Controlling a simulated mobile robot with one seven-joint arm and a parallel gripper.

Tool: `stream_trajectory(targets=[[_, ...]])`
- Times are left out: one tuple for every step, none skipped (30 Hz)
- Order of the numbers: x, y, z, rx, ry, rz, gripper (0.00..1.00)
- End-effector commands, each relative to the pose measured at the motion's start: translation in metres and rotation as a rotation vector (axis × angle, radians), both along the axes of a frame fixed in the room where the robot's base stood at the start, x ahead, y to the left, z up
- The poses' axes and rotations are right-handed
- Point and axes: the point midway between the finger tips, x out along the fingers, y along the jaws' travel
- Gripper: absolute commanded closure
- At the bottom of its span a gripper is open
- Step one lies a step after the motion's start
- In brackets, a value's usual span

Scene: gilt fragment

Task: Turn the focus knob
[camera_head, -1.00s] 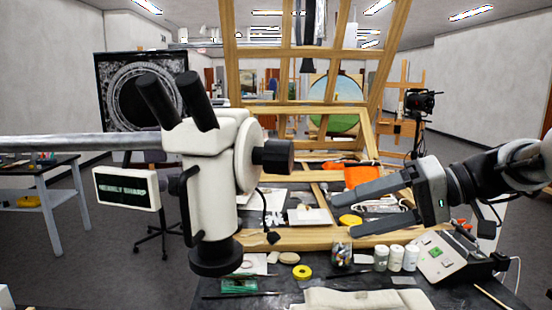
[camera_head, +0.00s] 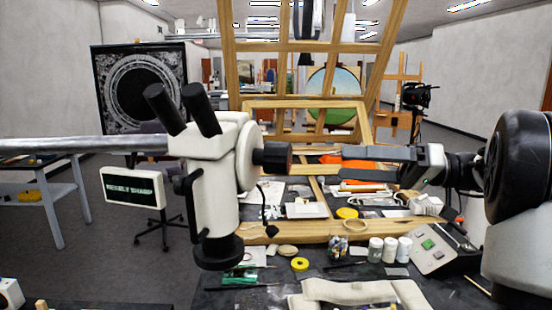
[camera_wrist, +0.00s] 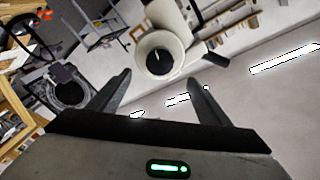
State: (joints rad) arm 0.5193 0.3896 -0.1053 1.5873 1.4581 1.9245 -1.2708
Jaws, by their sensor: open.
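The white microscope (camera_head: 220,190) stands at centre left with two dark eyepieces. Its black focus knob (camera_head: 272,156) sticks out to the right from a round white housing. In the wrist view the knob (camera_wrist: 160,62) shows end-on, with a small light mark on its face. My gripper (camera_head: 344,159) is open and empty, to the right of the knob and level with it, its fingers pointing left at it. A clear gap separates the fingertips from the knob. In the wrist view the fingertips (camera_wrist: 158,77) lie on either side of the knob's outline. A small sign (camera_head: 133,187) reads "NEARLY SHARP".
A wooden easel frame (camera_head: 300,105) stands behind. On the dark table below are a yellow tape roll (camera_head: 300,264), several white jars (camera_head: 390,249), a grey control box (camera_head: 437,248) and a pale cushion (camera_head: 360,291). The space between gripper and knob is clear.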

Motion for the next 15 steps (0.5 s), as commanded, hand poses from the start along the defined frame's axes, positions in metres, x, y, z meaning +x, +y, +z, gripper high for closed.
stream_trajectory(targets=[[0.002, 0.012, 0.001, 0.000, 0.001, 0.004, 0.29], [0.004, 0.019, 0.002, 0.001, 0.002, 0.005, 0.29], [0.006, 0.027, 0.001, 0.000, 0.003, 0.006, 0.29], [0.007, 0.034, 0.002, 0.000, 0.003, 0.006, 0.29], [0.009, 0.041, 0.002, -0.001, 0.002, 0.006, 0.29], [0.011, 0.049, 0.002, 0.000, 0.002, 0.005, 0.29], [0.013, 0.055, 0.002, 0.000, 0.003, 0.006, 0.29], [0.014, 0.062, 0.002, 0.000, 0.002, 0.005, 0.29], [0.016, 0.070, 0.002, 0.000, 0.003, 0.006, 0.29], [0.018, 0.077, 0.002, 0.000, 0.003, 0.005, 0.29], [0.020, 0.083, 0.002, 0.000, 0.004, 0.005, 0.29], [0.022, 0.091, 0.001, -0.001, 0.003, 0.006, 0.29], [0.023, 0.097, 0.002, -0.001, 0.003, 0.006, 0.29], [0.025, 0.103, 0.002, 0.000, 0.003, 0.005, 0.29], [0.027, 0.110, 0.002, 0.000, 0.004, 0.005, 0.29]])
